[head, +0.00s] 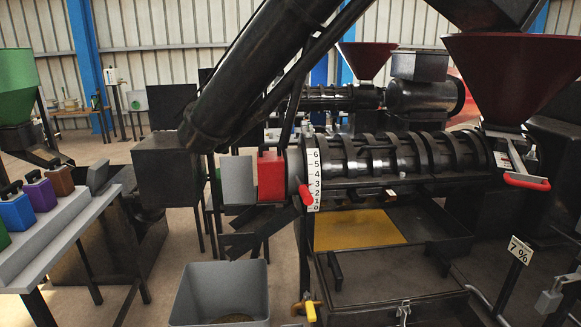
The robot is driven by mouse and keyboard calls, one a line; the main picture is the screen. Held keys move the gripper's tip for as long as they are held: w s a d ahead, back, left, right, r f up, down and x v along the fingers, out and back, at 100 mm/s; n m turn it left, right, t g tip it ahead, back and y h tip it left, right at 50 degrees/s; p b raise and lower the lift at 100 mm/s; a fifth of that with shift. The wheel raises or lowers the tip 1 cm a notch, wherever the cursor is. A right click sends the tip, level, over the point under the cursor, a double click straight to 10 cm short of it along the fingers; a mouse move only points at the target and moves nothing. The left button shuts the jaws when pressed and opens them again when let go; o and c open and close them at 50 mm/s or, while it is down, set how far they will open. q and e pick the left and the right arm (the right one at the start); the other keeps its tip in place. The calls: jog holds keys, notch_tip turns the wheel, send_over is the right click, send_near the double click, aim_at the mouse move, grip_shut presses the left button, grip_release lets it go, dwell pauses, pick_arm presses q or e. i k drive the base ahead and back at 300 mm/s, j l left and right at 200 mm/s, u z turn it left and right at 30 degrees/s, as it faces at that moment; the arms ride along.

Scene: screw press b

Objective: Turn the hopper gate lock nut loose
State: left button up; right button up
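The dark red hopper (515,75) stands at the right, above the right end of the black screw press barrel (395,155). Below its narrow neck is the hopper gate, with a pale marked plate (516,154) and a red handle (527,181) sticking out to the front. The lock nut is too small to make out for sure at the gate. Neither of my grippers shows in the head view.
A large black tube (255,75) slants across the upper middle. A red block (271,176) and a numbered white scale (314,180) are at the barrel's left end. A grey bin (219,286) stands on the floor.

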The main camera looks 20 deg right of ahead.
aim_at(532, 154)
jog(key=i+j+z, duration=0.5)
jog(key=j+z, duration=0.3)
jog(key=z, duration=1.4)
